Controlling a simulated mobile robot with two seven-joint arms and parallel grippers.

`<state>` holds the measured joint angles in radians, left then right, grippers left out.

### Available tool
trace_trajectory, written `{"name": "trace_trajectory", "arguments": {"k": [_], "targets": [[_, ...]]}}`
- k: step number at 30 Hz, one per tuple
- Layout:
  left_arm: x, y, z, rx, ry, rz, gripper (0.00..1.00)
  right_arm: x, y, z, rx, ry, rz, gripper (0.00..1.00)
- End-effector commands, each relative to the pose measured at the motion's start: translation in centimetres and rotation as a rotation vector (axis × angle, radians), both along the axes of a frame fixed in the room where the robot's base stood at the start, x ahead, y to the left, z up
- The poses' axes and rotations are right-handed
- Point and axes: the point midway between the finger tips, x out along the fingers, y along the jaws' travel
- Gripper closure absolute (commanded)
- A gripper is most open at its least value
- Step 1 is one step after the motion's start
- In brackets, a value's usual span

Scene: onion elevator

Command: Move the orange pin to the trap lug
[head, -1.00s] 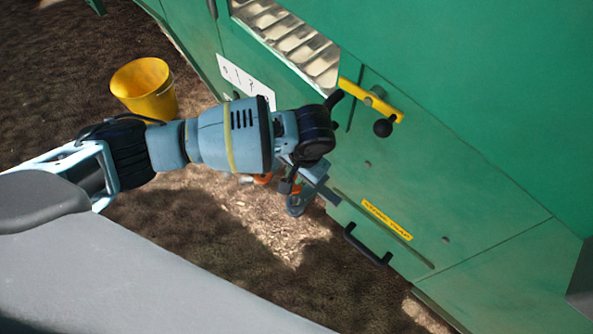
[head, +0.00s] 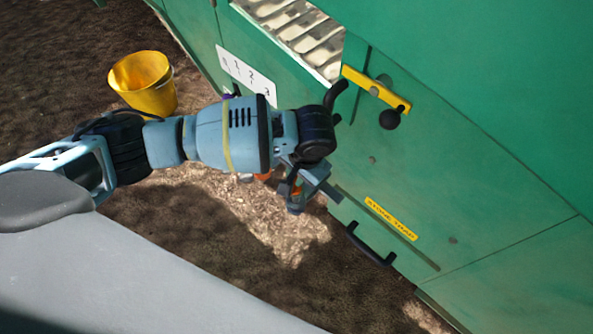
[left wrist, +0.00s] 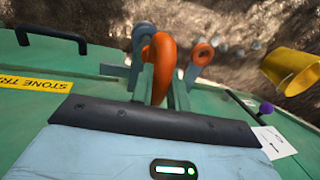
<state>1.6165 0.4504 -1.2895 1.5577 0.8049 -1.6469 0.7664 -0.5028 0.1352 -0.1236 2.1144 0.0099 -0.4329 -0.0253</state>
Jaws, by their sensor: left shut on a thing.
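My left gripper (head: 306,188) is shut on the orange pin, beside the green machine wall. In the left wrist view the pin (left wrist: 157,60) is a thick orange ring standing up between the fingers (left wrist: 163,85). A grey-blue lug (left wrist: 138,42), on the side of the stone trap label, stands close beside the pin's left edge. Whether the pin is seated in it I cannot tell. A second grey-blue lug (left wrist: 190,72) with a smaller orange ring (left wrist: 203,53) stands to the right, apart from the held pin. My right gripper is not in view.
A yellow stone trap label (head: 390,218) and a black handle (head: 370,245) sit on the green panel. A yellow lever (head: 375,90) with a black knob is above. A yellow bucket (head: 145,85) stands on the ground at left. Open ground lies below the arm.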

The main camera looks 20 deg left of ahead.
Motion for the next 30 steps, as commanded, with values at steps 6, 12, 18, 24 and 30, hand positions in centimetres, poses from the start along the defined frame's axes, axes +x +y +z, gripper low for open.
{"name": "trace_trajectory", "arguments": {"k": [6, 12, 18, 24, 30], "targets": [[0.0, 0.0, -0.8, 0.001, 0.0, 0.0, 1.0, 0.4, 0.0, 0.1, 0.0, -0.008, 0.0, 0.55], [0.0, 0.0, -1.5, -0.001, 0.001, -0.001, 1.0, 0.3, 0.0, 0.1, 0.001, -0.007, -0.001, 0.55], [0.0, -0.1, -2.1, -0.001, 0.0, 0.0, 1.0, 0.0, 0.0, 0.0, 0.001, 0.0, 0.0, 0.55], [0.0, -0.1, -2.8, -0.001, 0.001, 0.0, 1.0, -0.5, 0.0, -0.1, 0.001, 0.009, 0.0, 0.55], [0.0, 0.0, -3.4, -0.001, 0.001, 0.001, 1.0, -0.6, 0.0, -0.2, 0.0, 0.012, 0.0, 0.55]]}}
